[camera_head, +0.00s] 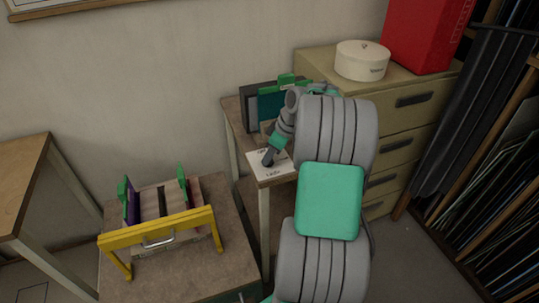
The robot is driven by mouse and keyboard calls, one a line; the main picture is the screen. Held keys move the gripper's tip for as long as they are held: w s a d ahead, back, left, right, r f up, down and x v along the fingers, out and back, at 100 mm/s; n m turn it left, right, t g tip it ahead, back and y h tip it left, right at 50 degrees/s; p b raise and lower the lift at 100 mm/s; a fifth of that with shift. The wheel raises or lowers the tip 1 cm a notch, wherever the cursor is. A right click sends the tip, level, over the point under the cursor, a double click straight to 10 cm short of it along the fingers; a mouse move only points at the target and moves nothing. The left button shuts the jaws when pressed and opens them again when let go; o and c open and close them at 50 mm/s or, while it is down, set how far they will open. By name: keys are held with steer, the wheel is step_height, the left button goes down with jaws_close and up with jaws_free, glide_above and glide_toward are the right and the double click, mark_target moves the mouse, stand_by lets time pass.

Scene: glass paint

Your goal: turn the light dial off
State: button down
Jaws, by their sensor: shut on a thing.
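A white panel (282,172) with dark printed lettering lies at the front corner of a small narrow table. My gripper (268,158) reaches down onto the panel from above, its dark tip at the panel's left part. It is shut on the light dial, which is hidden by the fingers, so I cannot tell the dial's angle. My grey and green arm comes up from the bottom of the view, bends over at the top and comes down to the panel.
A dark case (247,113) with a teal piece stands behind the panel. A drawer cabinet (396,148) with a round white box (362,62) and a red box (428,30) is right of my arm. A yellow-barred rack (158,230) stands at the lower left.

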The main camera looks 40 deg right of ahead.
steer(key=c, duration=1.1)
jaws_free()
steer(key=v, duration=0.8)
steer(key=a+r+m, duration=0.2)
steer(key=a, duration=1)
steer(key=s+a+f+m+h, duration=0.2)
steer(key=s+a+f+m, duration=0.1)
steer(key=s+a, duration=1.2)
steer(key=shift+a+f+m+g, duration=0.15)
steer(key=shift+a+m+g, duration=0.15)
steer(key=shift+m, duration=0.3)
